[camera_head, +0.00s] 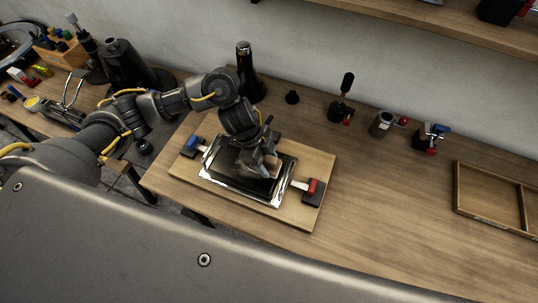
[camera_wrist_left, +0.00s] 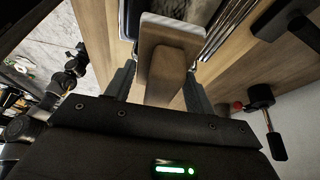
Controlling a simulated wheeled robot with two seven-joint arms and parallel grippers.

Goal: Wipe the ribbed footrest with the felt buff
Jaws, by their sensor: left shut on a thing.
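The ribbed footrest (camera_head: 232,178), a dark panel with a bright chrome rim, lies flat on a wooden board (camera_head: 312,172) on the bench. My left gripper (camera_head: 264,165) is over its middle to right part and hides some of it. In the left wrist view my left gripper (camera_wrist_left: 160,88) is shut on the brown grip of the felt buff (camera_wrist_left: 166,72), which has a flat wooden plate. Shiny metal strips of the footrest (camera_wrist_left: 230,27) show beside the buff. I cannot tell whether the felt touches the footrest. My right gripper is out of view.
A blue-handled clamp (camera_head: 190,147) and a red-handled clamp (camera_head: 312,190) flank the footrest. A dark bottle (camera_head: 248,75) stands behind. Small tools (camera_head: 341,104) line the wall, and a shallow wooden tray (camera_head: 490,195) is at right. The bench between is clear.

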